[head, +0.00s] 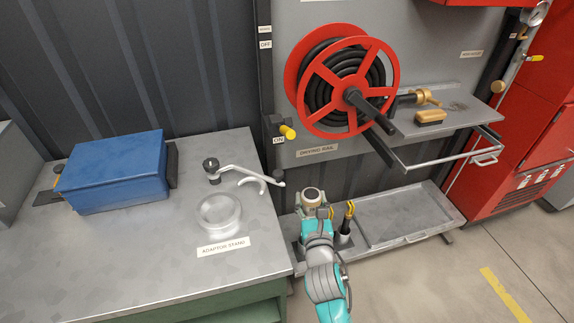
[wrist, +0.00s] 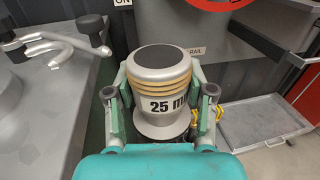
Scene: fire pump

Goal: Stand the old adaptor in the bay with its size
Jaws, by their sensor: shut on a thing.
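My gripper (head: 318,212) is shut on the old adaptor (head: 311,195), a silver, flanged piece with a dark round top. In the wrist view my gripper (wrist: 159,91) has one finger on each side of the adaptor (wrist: 160,72). Tan rings circle it, and its label reads "25 m", with the rest cut off by a finger. It is upright, beyond the bench's right edge and over the left end of the low shelf. I cannot tell whether its base touches anything. No size-marked bay is readable; my arm hides part of the low shelf.

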